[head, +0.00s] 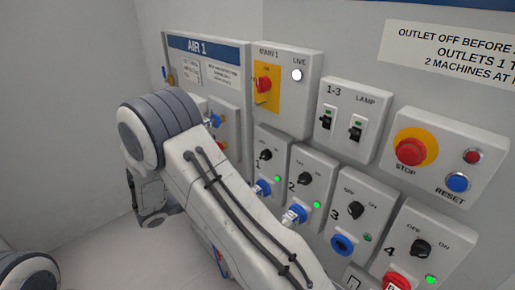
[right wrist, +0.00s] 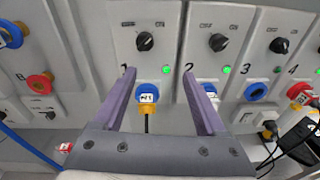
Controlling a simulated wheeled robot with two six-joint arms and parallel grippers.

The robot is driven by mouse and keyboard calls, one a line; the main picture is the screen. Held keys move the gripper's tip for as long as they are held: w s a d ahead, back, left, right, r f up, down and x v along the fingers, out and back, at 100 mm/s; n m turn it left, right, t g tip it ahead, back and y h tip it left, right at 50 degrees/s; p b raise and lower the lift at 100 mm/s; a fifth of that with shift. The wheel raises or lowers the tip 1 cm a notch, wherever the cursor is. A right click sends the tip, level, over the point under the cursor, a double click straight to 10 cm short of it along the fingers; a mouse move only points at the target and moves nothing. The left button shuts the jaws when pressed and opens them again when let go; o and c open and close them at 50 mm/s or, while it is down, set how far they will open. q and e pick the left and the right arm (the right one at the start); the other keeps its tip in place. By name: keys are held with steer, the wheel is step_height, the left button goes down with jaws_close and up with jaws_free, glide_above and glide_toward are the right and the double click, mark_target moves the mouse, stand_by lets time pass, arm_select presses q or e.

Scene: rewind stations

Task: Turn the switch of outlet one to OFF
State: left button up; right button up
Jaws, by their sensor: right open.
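Outlet one is a grey box with a black rotary switch (head: 265,155), seen right of my right arm in the head view. In the right wrist view the switch (right wrist: 145,41) is ahead of the fingers, and its exact pointing is too small to tell. A green lamp (right wrist: 166,69) beside it is lit. A blue socket (right wrist: 147,93) below holds a plug tagged N1, with a black cable hanging down. My right gripper (right wrist: 158,72) is open and empty, its two purple fingers apart, with the switch above the gap between the tips. My left gripper is not in view.
Outlet two's switch (right wrist: 218,42) is close right, with its green lamp lit. Outlet three's lamp (head: 367,237) looks dim; outlet four's lamp (head: 430,280) is lit. The main switch (head: 264,85) is above; a red stop button (head: 411,151) is right. Red fittings (right wrist: 40,83) are left.

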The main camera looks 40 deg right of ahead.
mark_target(262, 156)
steer(key=shift+n+t+h, duration=0.5)
steer(key=shift+n+h, duration=0.2)
steer(key=shift+n, duration=0.1)
steer(key=w+d+p, duration=0.1)
steer(key=d, duration=0.2)
steer(key=w+d+p, duration=0.1)
steer(key=d, duration=0.3)
steer(key=w+d+p, duration=0.1)
steer(key=d, duration=0.2)
steer(key=shift+d+r+p, duration=0.25)
steer(key=shift+p, duration=0.05)
steer(key=shift+w+d+f, duration=0.1)
steer(key=shift+d+f, duration=0.05)
steer(key=shift+d, duration=0.55)
jaws_close()
